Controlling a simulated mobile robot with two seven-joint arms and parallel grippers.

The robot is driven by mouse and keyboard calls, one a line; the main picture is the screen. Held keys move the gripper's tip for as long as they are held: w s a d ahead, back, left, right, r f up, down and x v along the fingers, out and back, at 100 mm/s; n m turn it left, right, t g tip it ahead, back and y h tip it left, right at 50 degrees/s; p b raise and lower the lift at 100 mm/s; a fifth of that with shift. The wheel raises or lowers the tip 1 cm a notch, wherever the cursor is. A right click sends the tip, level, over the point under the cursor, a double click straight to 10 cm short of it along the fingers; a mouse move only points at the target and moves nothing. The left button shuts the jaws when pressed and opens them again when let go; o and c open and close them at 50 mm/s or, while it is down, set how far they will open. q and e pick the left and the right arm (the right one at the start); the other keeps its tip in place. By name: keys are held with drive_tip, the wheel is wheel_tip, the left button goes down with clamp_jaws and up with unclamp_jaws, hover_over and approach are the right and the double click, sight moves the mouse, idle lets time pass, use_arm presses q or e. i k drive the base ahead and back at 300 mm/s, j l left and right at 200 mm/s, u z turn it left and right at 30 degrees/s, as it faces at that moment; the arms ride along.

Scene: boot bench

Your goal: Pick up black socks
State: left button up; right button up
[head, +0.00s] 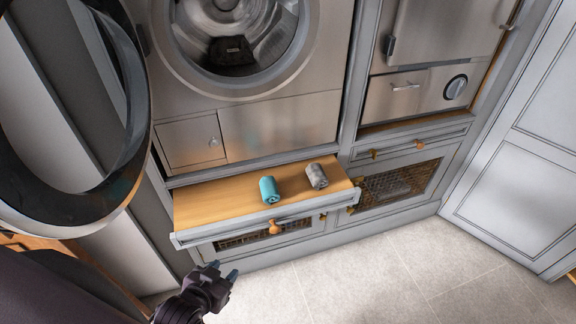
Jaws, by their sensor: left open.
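A black folded bundle (231,50), which looks like the black socks, lies inside the washing machine drum (262,38) at the top of the head view. A small pale mark shows on its front. My left gripper (223,271) is at the bottom, left of centre, above the floor and in front of the cabinet. It is open and empty, well apart from the black bundle. My right gripper is not in view.
The round machine door (137,110) stands open at the left. A wooden pull-out shelf (224,205) juts out below the machine, carrying a teal roll (269,190) and a grey roll (317,176). The tiled floor (370,275) is clear.

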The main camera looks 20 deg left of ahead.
sight(319, 179)
drive_tip(key=i+l+u, duration=0.1)
drive_tip(key=u, duration=0.25)
drive_tip(key=i+l+u, duration=0.2)
drive_tip(key=u, duration=0.15)
drive_tip(key=i+l+u, duration=0.1)
drive_tip(key=u, duration=0.25)
drive_tip(key=i+l+u, duration=0.25)
drive_tip(key=l, duration=0.15)
drive_tip(key=l+u, duration=0.55)
drive_tip(key=l, duration=0.25)
